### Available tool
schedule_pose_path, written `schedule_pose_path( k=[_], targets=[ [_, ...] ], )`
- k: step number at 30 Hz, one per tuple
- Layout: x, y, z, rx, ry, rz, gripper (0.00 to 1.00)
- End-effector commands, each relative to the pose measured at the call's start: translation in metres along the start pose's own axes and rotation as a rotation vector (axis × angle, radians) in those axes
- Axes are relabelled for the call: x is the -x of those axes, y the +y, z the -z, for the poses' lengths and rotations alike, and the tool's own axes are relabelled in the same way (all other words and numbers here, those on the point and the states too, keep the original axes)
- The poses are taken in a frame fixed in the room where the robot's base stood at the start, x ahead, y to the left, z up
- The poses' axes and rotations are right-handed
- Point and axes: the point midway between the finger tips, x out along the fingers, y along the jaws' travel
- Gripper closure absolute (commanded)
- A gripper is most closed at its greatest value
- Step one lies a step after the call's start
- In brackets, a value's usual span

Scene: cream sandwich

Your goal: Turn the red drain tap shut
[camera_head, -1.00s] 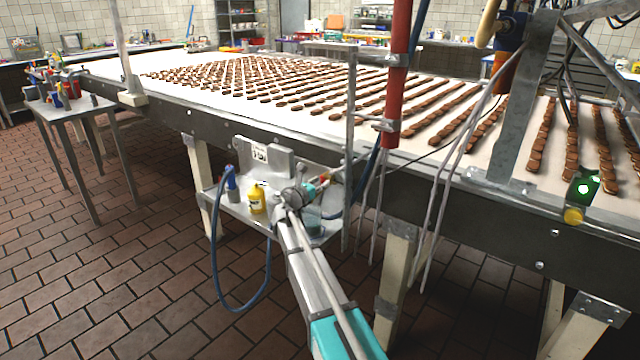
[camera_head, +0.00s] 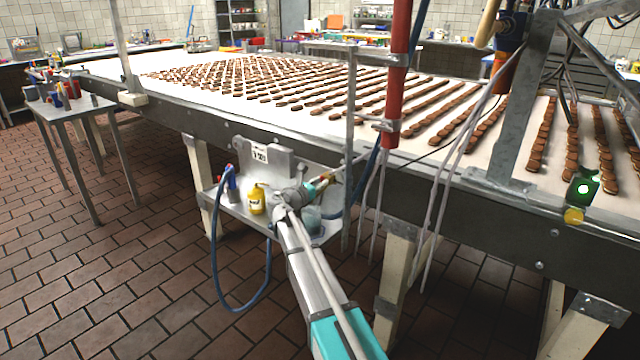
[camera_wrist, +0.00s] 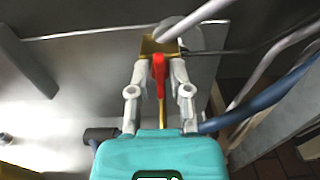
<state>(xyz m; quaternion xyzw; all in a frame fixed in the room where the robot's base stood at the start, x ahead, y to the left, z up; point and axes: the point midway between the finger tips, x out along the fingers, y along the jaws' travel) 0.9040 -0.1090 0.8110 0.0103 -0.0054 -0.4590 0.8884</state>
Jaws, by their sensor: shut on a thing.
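The red drain tap (camera_wrist: 159,68) is in the upper middle of the wrist view. Its red lever lies between the two fingers of my gripper (camera_wrist: 160,78). The fingers are closed in on the lever from both sides, near its brass body (camera_wrist: 150,46). A thin brass part runs below the lever toward my palm. In the head view my gripper (camera_head: 331,178) is at the right end of a metal shelf under the conveyor. The lever is too small to make out clearly there.
The metal shelf (camera_head: 238,212) holds a yellow bottle (camera_head: 256,200), left of my wrist. A blue hose (camera_head: 213,265) hangs in a loop below it. A blue hose (camera_wrist: 270,98) and pale pipes pass right of my gripper. An upright metal post (camera_head: 349,150) stands close by.

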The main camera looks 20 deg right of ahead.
Motion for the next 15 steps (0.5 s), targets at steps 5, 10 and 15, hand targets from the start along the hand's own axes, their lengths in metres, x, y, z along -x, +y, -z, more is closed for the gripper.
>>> schedule_pose_path(
  k=[5,10,15],
  targets=[
    [0.0,-0.001,0.0001,-0.063,0.0,0.001,1.0],
    [0.0,-0.0016,0.0002,-0.165,0.0,0.001,1.0],
    [0.0001,-0.0023,0.0005,-0.305,0.0,0.001,1.0]
  ],
)
